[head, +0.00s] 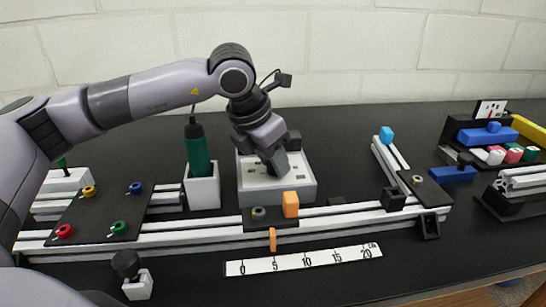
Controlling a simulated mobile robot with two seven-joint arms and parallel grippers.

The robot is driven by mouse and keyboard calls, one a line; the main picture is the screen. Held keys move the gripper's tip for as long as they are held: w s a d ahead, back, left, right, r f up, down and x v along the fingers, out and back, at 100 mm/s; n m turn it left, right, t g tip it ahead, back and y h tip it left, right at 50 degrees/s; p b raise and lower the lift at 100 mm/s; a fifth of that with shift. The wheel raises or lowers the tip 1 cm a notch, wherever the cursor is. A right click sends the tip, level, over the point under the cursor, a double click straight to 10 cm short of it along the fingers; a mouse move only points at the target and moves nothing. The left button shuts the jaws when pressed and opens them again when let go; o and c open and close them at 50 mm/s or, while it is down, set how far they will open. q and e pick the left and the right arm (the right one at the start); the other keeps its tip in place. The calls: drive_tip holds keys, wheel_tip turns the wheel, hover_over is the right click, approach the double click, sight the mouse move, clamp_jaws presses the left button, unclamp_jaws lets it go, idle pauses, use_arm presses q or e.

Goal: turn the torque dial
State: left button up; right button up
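A light grey box (301,190) with dark marks on its sloped top stands behind the extrusion rail, near the middle of the head view. My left gripper (276,163) reaches down over this box from above, with its dark fingers at the top face. The torque dial itself cannot be made out; the gripper covers the middle of the box top, where a dial may be. The gap between the fingers is not clear, and I cannot tell whether they hold anything. My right gripper is not in view.
A green-handled driver (197,150) stands in a white holder (204,193) left of the box. An orange block (290,204) sits on the rail in front. A ruler strip (305,260) lies nearer. Trays with coloured parts (497,140) stand at right.

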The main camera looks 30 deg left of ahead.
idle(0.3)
use_arm(q)
drive_tip(key=m+h+b, duration=0.1)
drive_tip(key=m, duration=0.1)
drive_tip(key=shift+a+m, duration=0.1)
drive_tip(key=shift+m, duration=0.2)
drive_tip(key=shift+w+m+g+h, duration=0.1)
drive_tip(key=shift+m+g+h, duration=0.25)
drive_tip(key=shift+m, duration=0.65)
drive_tip(key=shift+w+m+g+h, duration=0.1)
drive_tip(key=shift+m+g+h, duration=0.2)
drive_tip(key=shift+m, duration=0.7)
drive_tip(key=shift+r, duration=0.1)
drive_tip(key=o, duration=1.1)
drive_tip(key=shift+c, duration=0.2)
drive_tip(key=v, duration=0.7)
